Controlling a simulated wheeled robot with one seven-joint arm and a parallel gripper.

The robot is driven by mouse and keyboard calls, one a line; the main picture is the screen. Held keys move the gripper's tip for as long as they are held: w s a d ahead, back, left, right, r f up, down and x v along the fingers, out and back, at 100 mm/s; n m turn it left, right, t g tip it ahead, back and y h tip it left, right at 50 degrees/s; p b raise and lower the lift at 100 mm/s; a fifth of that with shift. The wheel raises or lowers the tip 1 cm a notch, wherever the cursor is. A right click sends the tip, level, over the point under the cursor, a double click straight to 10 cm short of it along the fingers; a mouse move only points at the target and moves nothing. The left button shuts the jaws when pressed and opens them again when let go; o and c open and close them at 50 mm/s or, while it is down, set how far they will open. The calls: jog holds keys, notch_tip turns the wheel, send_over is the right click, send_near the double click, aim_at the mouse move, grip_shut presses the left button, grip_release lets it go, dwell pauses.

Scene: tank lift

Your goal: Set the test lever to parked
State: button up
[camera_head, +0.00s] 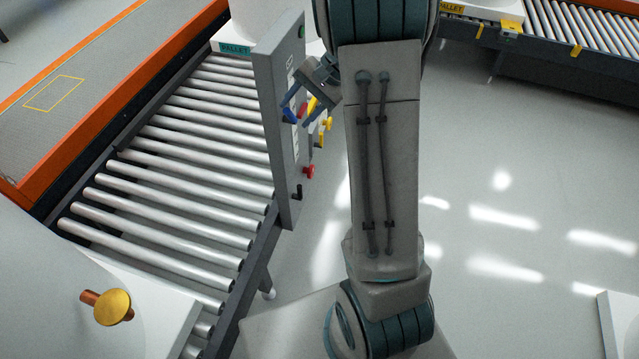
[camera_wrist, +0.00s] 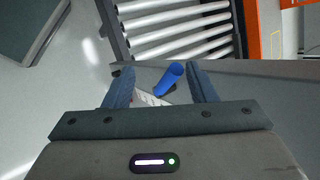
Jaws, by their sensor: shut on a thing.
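A grey upright control panel (camera_head: 277,130) stands beside the roller conveyor. A blue lever handle (camera_head: 288,116) sticks out from its face, and it also shows in the wrist view (camera_wrist: 171,77). Label text is too small to read.
A yellow lever (camera_head: 312,105), red knobs (camera_head: 308,172) and a black lever (camera_head: 297,192) are also on the panel, close to my gripper. The roller conveyor (camera_head: 180,160) runs behind the panel. Another conveyor (camera_head: 570,40) stands at the back right. The floor at right is clear.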

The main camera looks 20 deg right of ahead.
jog(key=s+d+f+v, duration=0.1)
jog(key=v, duration=0.6)
jog(key=s+a+f+n+h+b, duration=0.1)
jog(key=s+a+n+h, duration=0.1)
jog(key=s, duration=0.5)
jog(key=s+a+f+n+h+b, duration=0.1)
jog(key=s+a+n+h+b, duration=0.1)
jog(key=s, duration=0.5)
jog(key=s+a+n+t+h+b, duration=0.1)
jog(key=s+a+n+h, duration=0.2)
jog(key=s, duration=0.4)
jog(key=shift+a+f+n, duration=0.4)
jog(key=shift+a+n, duration=0.45)
jog(key=shift+n, duration=0.05)
